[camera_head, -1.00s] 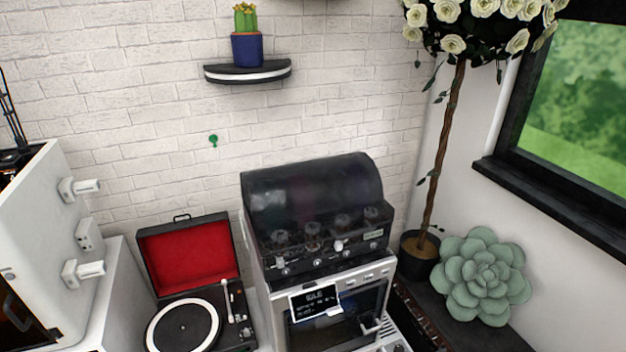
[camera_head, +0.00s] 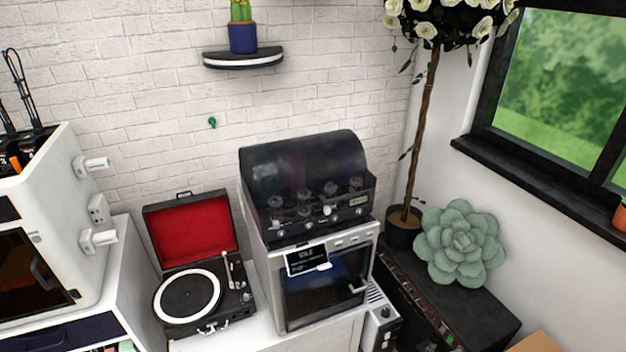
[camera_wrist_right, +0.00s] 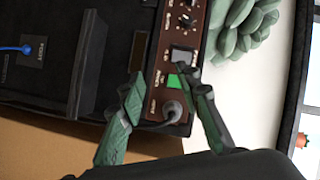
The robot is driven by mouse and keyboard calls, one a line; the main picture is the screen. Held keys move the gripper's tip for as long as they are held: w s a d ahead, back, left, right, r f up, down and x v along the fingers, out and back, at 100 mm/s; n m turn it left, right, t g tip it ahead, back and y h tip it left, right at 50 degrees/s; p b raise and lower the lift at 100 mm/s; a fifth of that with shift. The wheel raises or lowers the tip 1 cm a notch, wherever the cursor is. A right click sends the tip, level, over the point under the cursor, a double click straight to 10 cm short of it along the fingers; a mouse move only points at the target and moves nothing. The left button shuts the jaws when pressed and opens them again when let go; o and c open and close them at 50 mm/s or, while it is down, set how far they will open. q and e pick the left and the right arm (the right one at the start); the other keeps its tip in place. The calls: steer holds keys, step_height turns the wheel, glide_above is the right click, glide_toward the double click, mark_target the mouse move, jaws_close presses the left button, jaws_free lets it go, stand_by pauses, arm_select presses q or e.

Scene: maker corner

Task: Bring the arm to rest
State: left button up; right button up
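My right gripper (camera_wrist_right: 160,80) shows only in the right wrist view. Its two green-tinted dark fingers are spread apart with nothing held between them. Beyond the fingers is a brown control panel (camera_wrist_right: 168,50) with knobs, a grey switch and a green lit square (camera_wrist_right: 174,81). A grey round part with a cable sits by the panel's lower end; I cannot tell how far the fingers are from it. My left gripper is in neither view, and no arm shows in the head view.
A wall shelf (camera_head: 243,60) holds a cactus.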

steer(key=s+a+f+n+g+y+p, duration=0.1)
steer(key=s+a+f+n+y+p, duration=0.15)
steer(key=s+f+n, duration=0.6)
steer(key=s+a+f+n+g+y+p, duration=0.15)
steer(key=s+a+f+y, duration=0.35)
steer(key=s, duration=0.8)
steer(key=s+a+f+n+g+y+p, duration=0.1)
steer(key=s+f+n+g+y+p, duration=0.1)
steer(key=s+f+n, duration=0.55)
arm_select(q)
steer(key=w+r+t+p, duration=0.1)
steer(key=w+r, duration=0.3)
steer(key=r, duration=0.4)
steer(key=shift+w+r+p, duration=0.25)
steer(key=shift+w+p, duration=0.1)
steer(key=shift+p, duration=0.55)
arm_select(e)
steer(key=s+f+n+g, duration=0.2)
steer(key=s+g, duration=0.2)
steer(key=s, duration=1.5)
steer(key=s+f+n+g, duration=0.2)
steer(key=s+n+g, duration=0.1)
steer(key=s, duration=1.7)
steer(key=shift+a+f+n+g, duration=0.25)
steer(key=shift+a+n+g, duration=0.1)
steer(key=shift+a, duration=0.1)
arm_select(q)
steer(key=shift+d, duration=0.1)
arm_select(e)
steer(key=shift+y, duration=0.25)
